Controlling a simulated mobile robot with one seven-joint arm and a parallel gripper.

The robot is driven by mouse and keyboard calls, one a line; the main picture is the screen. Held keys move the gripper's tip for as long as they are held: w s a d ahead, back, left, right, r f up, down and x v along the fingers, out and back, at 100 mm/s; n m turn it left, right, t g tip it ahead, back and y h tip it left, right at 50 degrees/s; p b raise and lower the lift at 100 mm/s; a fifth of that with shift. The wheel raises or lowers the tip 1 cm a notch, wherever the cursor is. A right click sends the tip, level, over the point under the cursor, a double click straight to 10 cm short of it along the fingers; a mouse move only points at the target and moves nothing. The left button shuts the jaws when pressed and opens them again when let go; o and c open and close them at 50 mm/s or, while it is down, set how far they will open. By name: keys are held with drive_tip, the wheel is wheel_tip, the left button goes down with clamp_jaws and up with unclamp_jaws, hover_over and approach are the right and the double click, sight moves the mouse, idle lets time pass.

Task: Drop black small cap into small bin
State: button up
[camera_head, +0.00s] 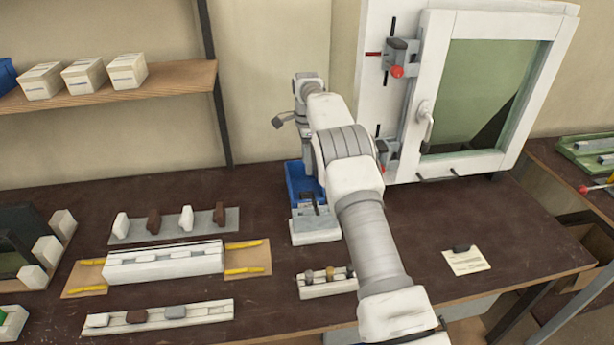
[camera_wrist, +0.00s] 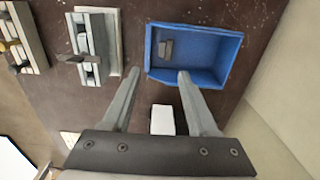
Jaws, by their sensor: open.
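The small blue bin (camera_head: 297,172) stands on the bench behind the grey fixture, partly hidden by my arm. In the wrist view the bin (camera_wrist: 205,75) is open at the top. A small dark cap-like piece (camera_wrist: 166,48) shows within its outline, seemingly inside by the left wall. My gripper (camera_wrist: 159,72) is open, its two fingers apart with nothing held between the tips. The tips overlap the bin's near edge in that view; their height above it is unclear. In the head view my arm hides the fingertips.
A grey-white fixture (camera_head: 315,228) stands in front of the bin; it also shows in the wrist view (camera_wrist: 95,45). A white block (camera_wrist: 162,120) shows between the finger bases. A rack with small knobs (camera_head: 326,284) lies nearer. A framed window (camera_head: 480,95) stands behind right. A card (camera_head: 466,264) lies right.

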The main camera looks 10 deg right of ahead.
drive_tip(key=s+r+n+t, duration=0.1)
drive_tip(key=s+r+n, duration=0.3)
drive_tip(key=r, duration=1.1)
drive_tip(key=s+r+n+t, duration=0.2)
drive_tip(key=s+r+n, duration=0.2)
drive_tip(key=s+r, duration=0.75)
drive_tip(key=s+n+t, duration=0.1)
drive_tip(key=s+n, duration=0.4)
drive_tip(key=s, duration=1.2)
drive_tip(key=s+f+n+t, duration=0.1)
drive_tip(key=s+f+n, duration=0.4)
drive_tip(key=s, duration=0.8)
drive_tip(key=shift+s+f+t, duration=0.15)
drive_tip(key=shift+f+t, duration=0.15)
drive_tip(key=shift+f, duration=0.4)
drive_tip(key=shift+a, duration=0.1)
